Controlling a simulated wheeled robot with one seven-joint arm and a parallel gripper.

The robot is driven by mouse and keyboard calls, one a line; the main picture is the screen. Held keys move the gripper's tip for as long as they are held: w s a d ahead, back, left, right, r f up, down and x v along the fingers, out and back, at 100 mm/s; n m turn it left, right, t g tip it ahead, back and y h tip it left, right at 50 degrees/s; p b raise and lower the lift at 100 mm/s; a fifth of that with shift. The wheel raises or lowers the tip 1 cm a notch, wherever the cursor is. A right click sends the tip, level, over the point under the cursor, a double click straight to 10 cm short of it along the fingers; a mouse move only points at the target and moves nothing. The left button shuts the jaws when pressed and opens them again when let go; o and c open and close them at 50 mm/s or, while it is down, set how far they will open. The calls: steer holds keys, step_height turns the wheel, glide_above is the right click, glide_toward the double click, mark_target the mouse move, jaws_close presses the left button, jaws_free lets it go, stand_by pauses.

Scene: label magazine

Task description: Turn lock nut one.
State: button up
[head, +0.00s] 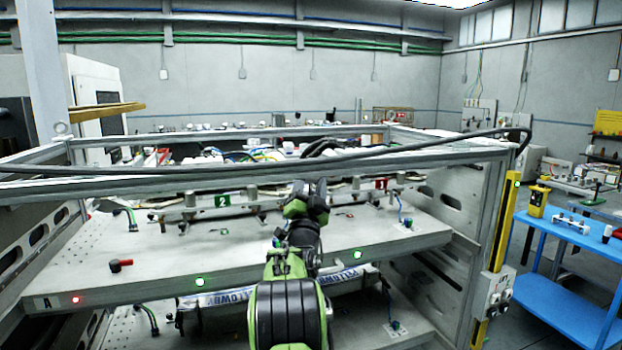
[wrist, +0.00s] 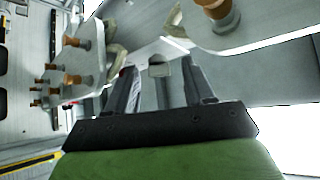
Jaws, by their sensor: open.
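In the head view, a red tag marked 1 (head: 381,184) sits on the rail at the back of the upper shelf, right of my arm. I cannot tell which fitting near it is lock nut one. In the wrist view, my gripper (wrist: 160,78) is open, its two dark fingers apart. A pale plate (wrist: 150,50) with a small grey block (wrist: 160,68) shows at and between the fingertips; I cannot tell whether they touch. A brown, nut-like fitting (wrist: 222,14) is at the upper right. Several smaller brown fittings (wrist: 72,79) are on a bracket at the left.
A green tag marked 2 (head: 222,201) is further left on the rail. A frame bar and a thick black cable (head: 400,148) cross above the shelf (head: 160,270). A red-handled part (head: 121,264) lies on the shelf. A blue cart (head: 560,250) stands at the right.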

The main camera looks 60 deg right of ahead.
jaws_close()
